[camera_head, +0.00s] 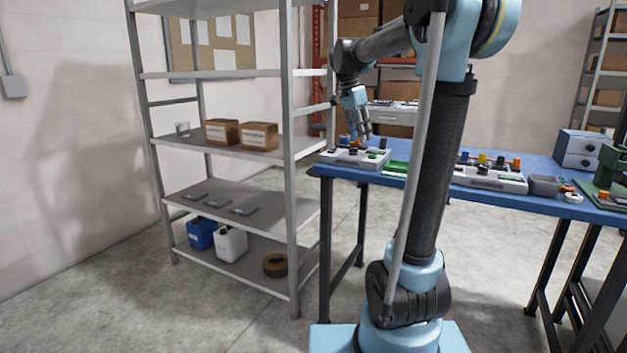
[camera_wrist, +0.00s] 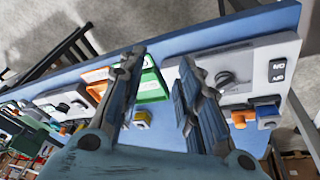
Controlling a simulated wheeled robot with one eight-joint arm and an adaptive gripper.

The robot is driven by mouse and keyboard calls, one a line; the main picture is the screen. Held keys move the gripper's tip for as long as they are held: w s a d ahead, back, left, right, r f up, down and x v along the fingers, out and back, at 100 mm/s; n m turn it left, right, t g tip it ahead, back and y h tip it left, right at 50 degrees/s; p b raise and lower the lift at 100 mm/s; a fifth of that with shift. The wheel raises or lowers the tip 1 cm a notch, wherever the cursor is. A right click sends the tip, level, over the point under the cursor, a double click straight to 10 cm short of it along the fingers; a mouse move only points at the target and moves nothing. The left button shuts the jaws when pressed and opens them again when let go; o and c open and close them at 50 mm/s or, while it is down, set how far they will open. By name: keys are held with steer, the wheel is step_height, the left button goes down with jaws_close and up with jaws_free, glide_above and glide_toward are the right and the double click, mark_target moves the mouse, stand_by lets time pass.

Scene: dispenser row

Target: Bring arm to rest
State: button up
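My arm is bent over the left end of the blue workbench (camera_head: 545,205). My gripper (camera_head: 361,134) points down above a light grey control panel (camera_head: 357,158) at the bench's left end. In the wrist view the two fingers of my gripper (camera_wrist: 158,68) stand well apart, with nothing between them. The same panel shows right of the fingers in the wrist view (camera_wrist: 262,58), with a dark round knob, dark switches and an orange and blue part beside it. A green part (camera_wrist: 153,82) lies near the left finger. The gap between fingertips and panel is hard to judge.
A metal shelf (camera_head: 220,185) with boxes and jugs stands left of the bench. A second panel (camera_head: 490,178), a grey bin (camera_head: 544,185), a blue-grey drawer box (camera_head: 577,149) and a green device (camera_head: 610,170) are on the bench. Bare floor (camera_head: 225,310) lies in front of the shelf.

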steer(key=s+d+f+n+y, duration=0.1)
steer(key=s+f+n, duration=0.5)
steer(key=s+f, duration=0.7)
steer(key=s+d+f+n+t+y, duration=0.1)
steer(key=s+f+n, duration=0.5)
steer(key=s+f, duration=0.8)
steer(key=s+d+y, duration=0.1)
steer(key=s, duration=0.4)
steer(key=shift+s+f+n+t, duration=0.15)
steer(key=shift+f+n+t, duration=0.1)
steer(key=shift+n+t, duration=0.05)
steer(key=shift+w+f, duration=0.2)
steer(key=shift+w, duration=0.2)
steer(key=shift+c, duration=0.3)
